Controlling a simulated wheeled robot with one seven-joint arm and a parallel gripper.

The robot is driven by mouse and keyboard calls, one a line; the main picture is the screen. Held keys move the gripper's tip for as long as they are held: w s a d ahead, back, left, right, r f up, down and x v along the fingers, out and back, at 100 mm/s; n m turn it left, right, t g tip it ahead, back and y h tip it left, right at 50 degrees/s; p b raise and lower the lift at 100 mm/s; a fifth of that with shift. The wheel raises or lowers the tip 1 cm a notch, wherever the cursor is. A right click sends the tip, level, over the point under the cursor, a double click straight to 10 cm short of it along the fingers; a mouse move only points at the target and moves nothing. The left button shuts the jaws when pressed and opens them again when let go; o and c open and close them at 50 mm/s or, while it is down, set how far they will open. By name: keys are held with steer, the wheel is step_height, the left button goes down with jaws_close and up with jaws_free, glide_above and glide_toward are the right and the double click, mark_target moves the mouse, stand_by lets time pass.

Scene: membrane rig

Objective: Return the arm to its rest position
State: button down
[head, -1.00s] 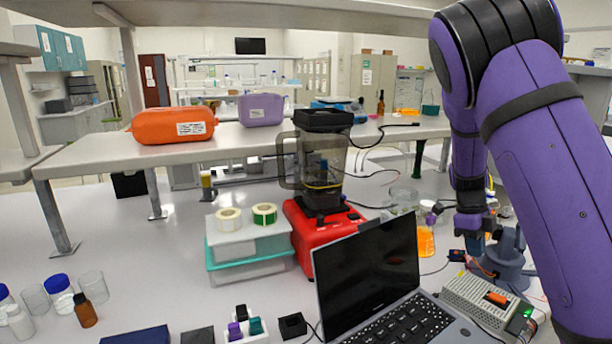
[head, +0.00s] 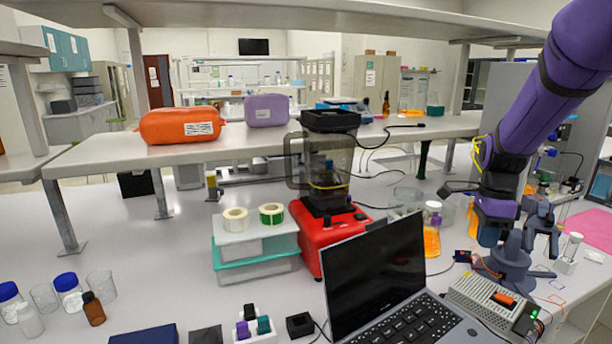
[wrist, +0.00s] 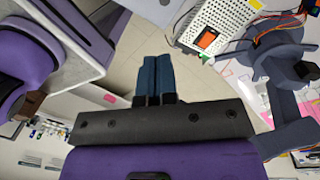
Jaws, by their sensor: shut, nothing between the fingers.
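My purple arm (head: 560,75) comes down from the upper right of the head view. My gripper (head: 488,238) hangs at the right side of the bench, fingers down, beside a dark grey stand (head: 512,262). The wrist view shows the two blue fingers of my gripper (wrist: 154,72) pressed together with nothing between them. In that view the fingers lie over pale floor, close to the white power supply (wrist: 222,27). How far the fingertips are from the stand is hard to tell.
An open laptop (head: 375,268) and the power supply (head: 490,300) stand at the front right. An orange-filled bottle (head: 431,240) is left of my gripper. A red-based blender (head: 325,237) stands mid-bench. A shelf (head: 95,158) runs behind. Loose cables cross the right side.

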steer(key=s+a+r+n+t, duration=0.3)
steer(key=s+r+n, duration=0.4)
steer(key=s+n, duration=0.3)
steer(key=s+a+r+n+t, duration=0.3)
steer(key=s+r+n, duration=0.4)
steer(key=s+n, duration=0.4)
steer(key=s+a, duration=0.1)
steer(key=s, duration=0.2)
steer(key=shift+a+r, duration=0.15)
steer(key=shift+a, duration=0.2)
